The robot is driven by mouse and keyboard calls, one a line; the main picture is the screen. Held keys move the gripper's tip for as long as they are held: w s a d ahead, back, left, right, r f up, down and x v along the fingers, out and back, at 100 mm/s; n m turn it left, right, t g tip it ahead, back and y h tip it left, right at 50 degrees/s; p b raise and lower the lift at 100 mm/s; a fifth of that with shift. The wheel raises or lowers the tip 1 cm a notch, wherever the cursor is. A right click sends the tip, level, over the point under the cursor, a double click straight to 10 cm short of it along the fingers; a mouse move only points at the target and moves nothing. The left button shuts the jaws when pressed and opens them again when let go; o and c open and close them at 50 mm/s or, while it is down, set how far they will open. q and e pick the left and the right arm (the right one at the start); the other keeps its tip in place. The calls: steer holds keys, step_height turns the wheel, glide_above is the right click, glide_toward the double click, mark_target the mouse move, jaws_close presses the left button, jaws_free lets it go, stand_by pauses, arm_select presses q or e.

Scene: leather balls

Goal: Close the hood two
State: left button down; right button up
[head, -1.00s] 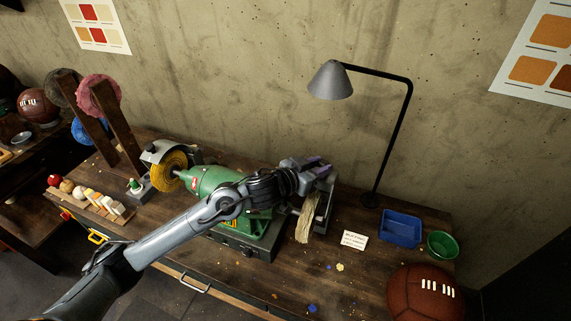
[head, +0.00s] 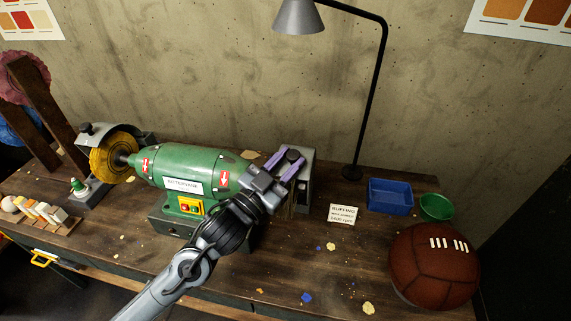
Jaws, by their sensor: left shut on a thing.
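A green buffing machine (head: 195,168) stands on the workbench with a wheel at each end. The right-hand grey hood (head: 307,188) is at its right end, partly hidden behind my gripper; the wheel there is mostly hidden too. My left gripper (head: 290,158), with purple fingers, is at the top of this hood, shut on its dark knob (head: 293,154). I cannot tell exactly how far the hood is closed. The left-hand grey hood (head: 125,134), with its own dark knob, sits over a yellow wheel (head: 112,158). My right gripper is not in view.
A lamp (head: 378,90) rises behind the hood on the right. A small sign (head: 343,215), a blue tray (head: 390,197), a green bowl (head: 436,207) and a brown ball (head: 434,266) are to the right. The bench front is mostly clear, with scattered scraps.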

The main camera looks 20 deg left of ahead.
arm_select(q)
steer(key=shift+f, duration=0.2)
steer(key=c, duration=0.8)
jaws_free()
steer(key=shift+s, duration=0.1)
steer(key=shift+v, duration=5.35)
steer(key=shift+r, duration=0.1)
